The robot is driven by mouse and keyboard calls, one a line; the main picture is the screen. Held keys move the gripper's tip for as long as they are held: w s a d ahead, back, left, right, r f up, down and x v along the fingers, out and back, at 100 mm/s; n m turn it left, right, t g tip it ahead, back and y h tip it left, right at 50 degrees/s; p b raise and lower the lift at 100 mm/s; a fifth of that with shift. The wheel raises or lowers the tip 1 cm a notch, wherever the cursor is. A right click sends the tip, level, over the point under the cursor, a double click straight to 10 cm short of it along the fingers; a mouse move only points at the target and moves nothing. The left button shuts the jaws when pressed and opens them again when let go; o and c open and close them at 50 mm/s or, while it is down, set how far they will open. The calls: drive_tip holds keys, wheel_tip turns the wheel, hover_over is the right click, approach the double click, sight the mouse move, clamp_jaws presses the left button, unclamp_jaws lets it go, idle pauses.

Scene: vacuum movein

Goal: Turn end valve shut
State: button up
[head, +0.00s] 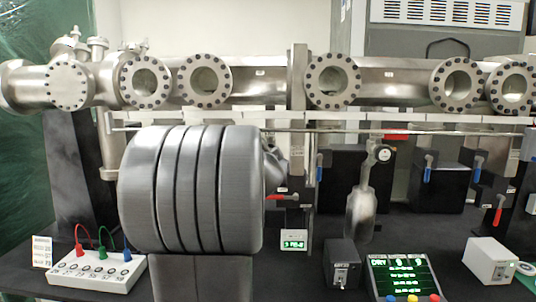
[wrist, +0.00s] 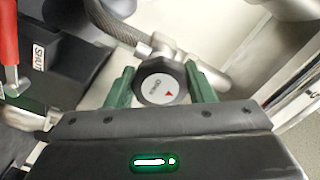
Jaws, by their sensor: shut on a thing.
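A dark grey faceted valve knob (wrist: 160,92) with a pale face, a red triangle and small lettering sits in the middle of the wrist view. My gripper (wrist: 160,80) has its two green fingers on either side of it and is shut on it. The knob is on a metal fitting with a braided hose (wrist: 112,27) running up to the left. I take this knob to be the end valve, though its label is too small to read surely. In the head view my grey arm hides the gripper and the knob.
A red lever (wrist: 9,45) and a "SHUT" plate (wrist: 38,58) are close left in the wrist view. In the head view, a steel beam pipe (head: 395,80) spans the back. A hanging metal cylinder (head: 361,212), blue-handled valves and a green-lit display (head: 404,276) stand right.

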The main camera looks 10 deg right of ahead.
drive_tip(key=shift+f, duration=0.1)
drive_tip(key=o, duration=1)
drive_tip(key=shift+c, duration=0.2)
drive_tip(key=p+v, duration=0.1)
drive_tip(key=v, duration=1.3)
drive_tip(key=shift+w, duration=0.15)
drive_tip(key=b+x, duration=0.1)
drive_tip(key=x, duration=1.2)
drive_tip(key=shift+w+d, duration=0.15)
drive_tip(key=shift+w, duration=0.25)
drive_tip(key=shift+s, duration=0.1)
